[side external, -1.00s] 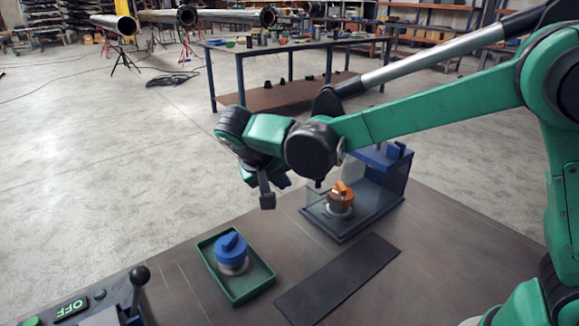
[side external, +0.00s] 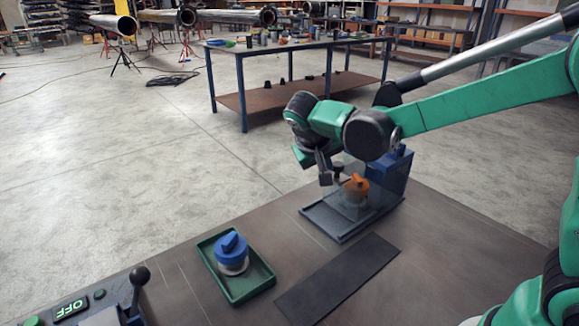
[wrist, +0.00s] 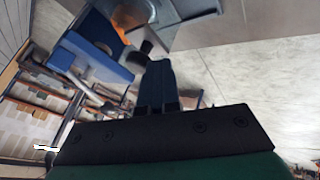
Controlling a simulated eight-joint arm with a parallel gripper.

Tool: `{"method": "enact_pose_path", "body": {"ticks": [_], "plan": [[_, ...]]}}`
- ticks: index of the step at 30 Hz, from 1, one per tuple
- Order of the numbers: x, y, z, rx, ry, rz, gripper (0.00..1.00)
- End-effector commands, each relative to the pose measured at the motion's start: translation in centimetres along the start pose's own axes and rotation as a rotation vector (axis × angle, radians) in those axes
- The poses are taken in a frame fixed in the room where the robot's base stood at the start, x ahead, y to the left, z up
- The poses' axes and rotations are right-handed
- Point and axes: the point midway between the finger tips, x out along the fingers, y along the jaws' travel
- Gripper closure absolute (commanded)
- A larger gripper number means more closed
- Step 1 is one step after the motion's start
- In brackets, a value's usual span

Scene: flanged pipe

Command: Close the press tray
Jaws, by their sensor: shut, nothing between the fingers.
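The blue press (side external: 392,172) stands on the right part of the bench, with a dark base frame (side external: 341,238) in front of it. Its press tray (side external: 347,207) has a see-through front and carries a part with an orange top (side external: 356,187). A dark knob (side external: 338,172) stands on the tray's front side. My gripper (side external: 325,178) is shut and empty, just left of the knob, at or very near it. In the wrist view the fingers (wrist: 160,72) reach close to the knob (wrist: 146,47), with the orange top (wrist: 124,22) beyond. I cannot tell whether they touch.
A green tray (side external: 262,284) holds a part with a blue top (side external: 232,250). A dark mat (side external: 338,278) lies flat in front of the press. A lever (side external: 138,288) and an OFF display (side external: 71,307) are at the lower left. The bench between is clear.

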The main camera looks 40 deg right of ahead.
Motion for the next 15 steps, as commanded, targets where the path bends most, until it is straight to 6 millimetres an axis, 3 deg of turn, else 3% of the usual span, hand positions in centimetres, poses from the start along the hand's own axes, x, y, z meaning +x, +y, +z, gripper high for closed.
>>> {"method": "enact_pose_path", "body": {"ticks": [1,6,15], "plan": [[0.9,1.3,-0.3,0.007,-0.004,0.005,1.00],[2.8,4.2,-1.1,0.004,-0.003,0.002,1.00],[3.6,5.3,-1.5,0.002,0.001,0.005,1.00]]}}
